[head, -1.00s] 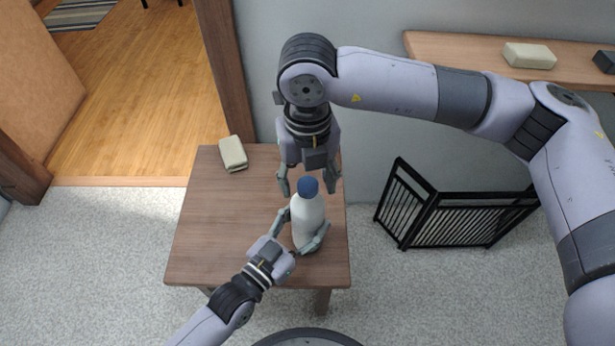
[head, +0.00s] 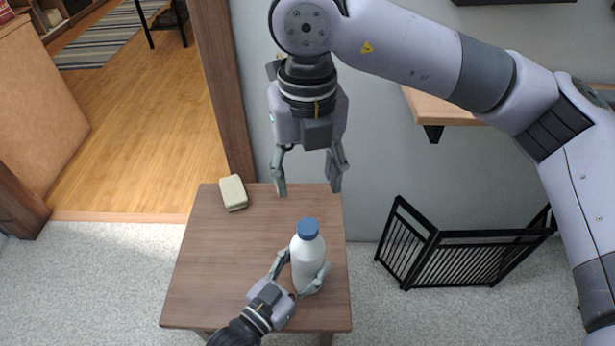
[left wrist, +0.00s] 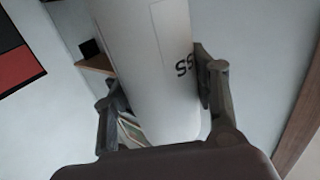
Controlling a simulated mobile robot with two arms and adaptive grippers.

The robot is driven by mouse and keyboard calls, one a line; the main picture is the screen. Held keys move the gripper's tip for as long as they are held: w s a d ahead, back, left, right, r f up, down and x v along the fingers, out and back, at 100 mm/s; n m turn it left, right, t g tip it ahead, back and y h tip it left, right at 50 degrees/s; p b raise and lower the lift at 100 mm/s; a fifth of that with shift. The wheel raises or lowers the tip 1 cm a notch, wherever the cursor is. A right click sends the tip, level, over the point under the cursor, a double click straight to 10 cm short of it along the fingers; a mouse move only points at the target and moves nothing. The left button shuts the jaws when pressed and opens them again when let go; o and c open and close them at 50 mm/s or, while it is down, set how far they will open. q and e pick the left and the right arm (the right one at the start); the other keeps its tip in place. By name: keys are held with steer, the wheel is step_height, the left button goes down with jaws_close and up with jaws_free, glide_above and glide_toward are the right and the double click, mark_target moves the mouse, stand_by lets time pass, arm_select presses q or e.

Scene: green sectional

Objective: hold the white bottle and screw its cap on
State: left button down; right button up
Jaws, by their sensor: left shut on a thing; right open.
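The white bottle (head: 306,262) stands upright near the right side of the small wooden table (head: 225,270). Its blue cap (head: 307,229) sits on top of the neck; how tightly it is seated cannot be told. My left gripper (head: 303,284) is shut around the bottle's lower body. In the left wrist view the white bottle (left wrist: 155,75) stands between the fingers of my left gripper (left wrist: 162,95). My right gripper (head: 308,190) is open and empty, pointing down above and behind the cap, apart from it.
A beige block (head: 233,193) lies at the table's back left corner. A black folding gate (head: 460,258) stands on the floor to the right. A wooden wall shelf (head: 455,108) is at upper right. The table's left half is mostly clear.

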arm_select(q)
steer(key=c, duration=0.6)
jaws_free()
steer(key=shift+o, duration=0.2)
steer(key=shift+s, duration=0.1)
steer(key=v, duration=1.2)
